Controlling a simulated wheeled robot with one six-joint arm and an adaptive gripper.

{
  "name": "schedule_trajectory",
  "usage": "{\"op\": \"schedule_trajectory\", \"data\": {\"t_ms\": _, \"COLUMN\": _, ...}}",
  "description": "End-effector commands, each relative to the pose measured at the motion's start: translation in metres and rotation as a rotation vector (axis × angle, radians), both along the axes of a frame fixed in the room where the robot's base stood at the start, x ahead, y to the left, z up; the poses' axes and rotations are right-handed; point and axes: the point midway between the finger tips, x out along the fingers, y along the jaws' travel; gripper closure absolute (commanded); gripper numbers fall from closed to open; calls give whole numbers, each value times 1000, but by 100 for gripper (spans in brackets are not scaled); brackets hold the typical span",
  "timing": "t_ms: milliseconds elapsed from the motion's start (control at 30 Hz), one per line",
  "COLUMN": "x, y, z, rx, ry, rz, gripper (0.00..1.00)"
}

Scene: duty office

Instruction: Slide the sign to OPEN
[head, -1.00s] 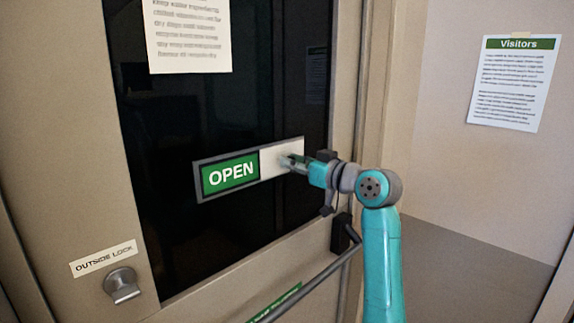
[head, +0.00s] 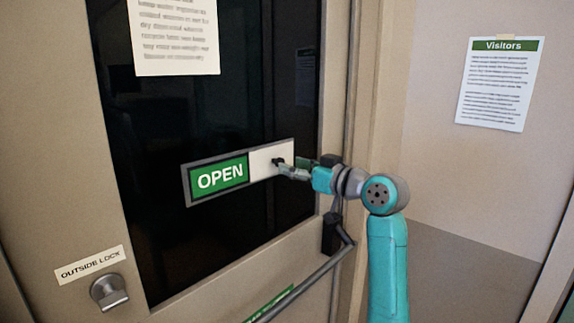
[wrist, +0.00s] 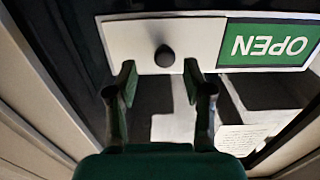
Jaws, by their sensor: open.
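The sliding sign (head: 186,187) is mounted on the dark door glass. Its green OPEN panel (head: 219,178) shows at the left, and a white slider plate (head: 262,165) covers the right part. A dark round knob stands on the white plate and shows clearly in the wrist view (wrist: 165,56). My gripper (head: 282,167) is at the right part of the sign, close to the knob. In the wrist view my gripper (wrist: 159,76) is open, its two fingers apart with the knob just beyond and between their tips. No contact with the knob shows.
A push bar (head: 305,283) crosses the door below the sign. A paper notice (head: 175,35) hangs above the sign, and a Visitors sheet (head: 498,85) is on the right wall.

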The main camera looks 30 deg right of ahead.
Motion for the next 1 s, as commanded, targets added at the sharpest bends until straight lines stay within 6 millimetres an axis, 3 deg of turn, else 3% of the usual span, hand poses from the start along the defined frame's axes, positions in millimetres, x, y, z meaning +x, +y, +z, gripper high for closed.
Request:
{"op": "schedule_trajectory", "data": {"t_ms": 200, "x": -43, "y": -16, "z": 0, "rx": -1, "ry": -1, "rz": -4, "gripper": 49}}
{"op": "schedule_trajectory", "data": {"t_ms": 433, "x": -73, "y": -25, "z": 0, "rx": 0, "ry": 0, "rz": -4, "gripper": 49}}
{"op": "schedule_trajectory", "data": {"t_ms": 1000, "x": -81, "y": -27, "z": 0, "rx": 0, "ry": 1, "rz": -2, "gripper": 49}}
